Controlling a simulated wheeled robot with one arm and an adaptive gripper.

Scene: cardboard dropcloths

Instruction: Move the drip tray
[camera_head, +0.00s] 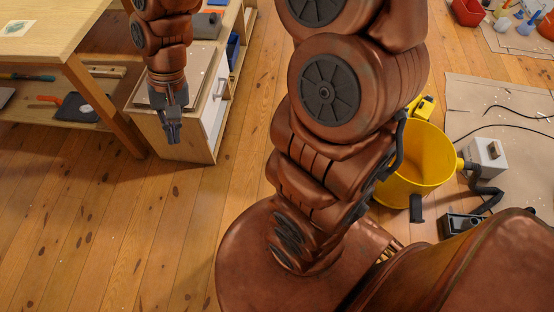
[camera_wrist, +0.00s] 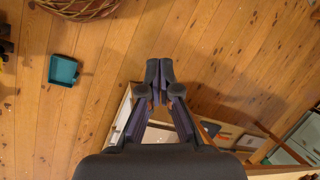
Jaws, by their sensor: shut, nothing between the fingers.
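A small square teal tray (camera_wrist: 63,71) lies on the wooden floor at the left of the wrist view; it looks like the drip tray. I cannot make it out in the head view, where my own arm covers much of the middle. My gripper (camera_head: 173,132) hangs at the front corner of a low wooden cabinet (camera_head: 185,148) in the head view. In the wrist view my gripper (camera_wrist: 160,72) has its fingertips together with nothing between them. The tray is well apart from the fingers, to their left.
A wicker basket (camera_wrist: 90,8) is at the wrist view's top left. A wooden table (camera_head: 50,45) with tools on its lower shelf stands at the head view's left. A yellow bucket (camera_head: 425,165) and grey box (camera_head: 487,155) are at right. Floor between table and arm is clear.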

